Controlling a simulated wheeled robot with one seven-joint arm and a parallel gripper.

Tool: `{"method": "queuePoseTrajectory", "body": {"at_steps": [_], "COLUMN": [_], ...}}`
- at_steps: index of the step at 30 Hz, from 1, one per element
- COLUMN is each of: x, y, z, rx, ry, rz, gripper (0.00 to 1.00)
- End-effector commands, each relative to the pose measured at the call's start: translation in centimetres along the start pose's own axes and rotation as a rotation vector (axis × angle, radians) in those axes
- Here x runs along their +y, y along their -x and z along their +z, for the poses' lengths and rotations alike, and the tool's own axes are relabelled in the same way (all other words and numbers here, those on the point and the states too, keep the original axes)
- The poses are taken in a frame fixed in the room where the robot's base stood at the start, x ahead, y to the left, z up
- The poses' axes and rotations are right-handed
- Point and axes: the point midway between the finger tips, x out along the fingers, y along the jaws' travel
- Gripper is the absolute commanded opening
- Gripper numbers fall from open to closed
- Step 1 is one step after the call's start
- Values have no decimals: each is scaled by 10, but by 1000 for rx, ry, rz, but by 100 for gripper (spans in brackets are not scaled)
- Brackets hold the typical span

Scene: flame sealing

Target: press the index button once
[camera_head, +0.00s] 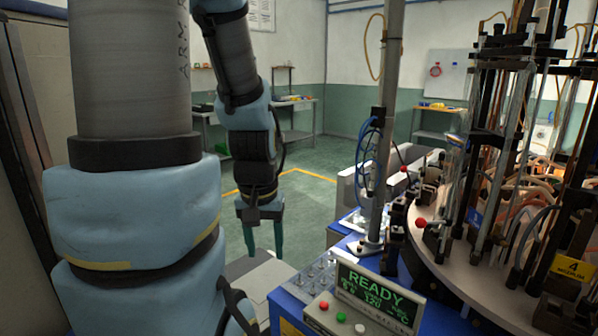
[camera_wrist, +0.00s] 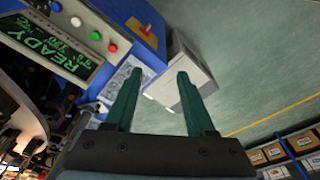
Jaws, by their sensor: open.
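The control box (camera_head: 336,321) has a READY display and a row of coloured buttons at its front. In the head view these include a red button (camera_head: 323,305), a green button (camera_head: 340,317) and a white button (camera_head: 360,328). No label that I can read tells which is the index button. The row also shows at the upper left of the wrist view, with a green button (camera_wrist: 96,35) and a red button (camera_wrist: 113,48). My gripper (camera_head: 264,240) is open and empty, pointing down, left of the box and apart from it. Its two green fingers also show in the wrist view (camera_wrist: 158,76).
A round machine table (camera_head: 455,262) with glass tubes and rods stands at the right. A grey post (camera_head: 388,130) rises behind the control box. A holder with small glass parts (camera_head: 313,283) is beside the box. Open green floor (camera_head: 310,185) lies behind.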

Motion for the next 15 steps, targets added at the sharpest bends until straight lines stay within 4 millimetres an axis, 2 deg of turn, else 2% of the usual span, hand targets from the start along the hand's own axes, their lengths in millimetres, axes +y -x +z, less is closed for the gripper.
{"method": "queuePoseTrajectory", "body": {"at_steps": [2, 14, 15], "x": [0, 0, 0], "y": [0, 0, 0], "z": [0, 0, 0], "rx": [0, 0, 0], "ry": [0, -1, -1], "rz": [0, 0, 0], "gripper": [45, 0, 0]}}
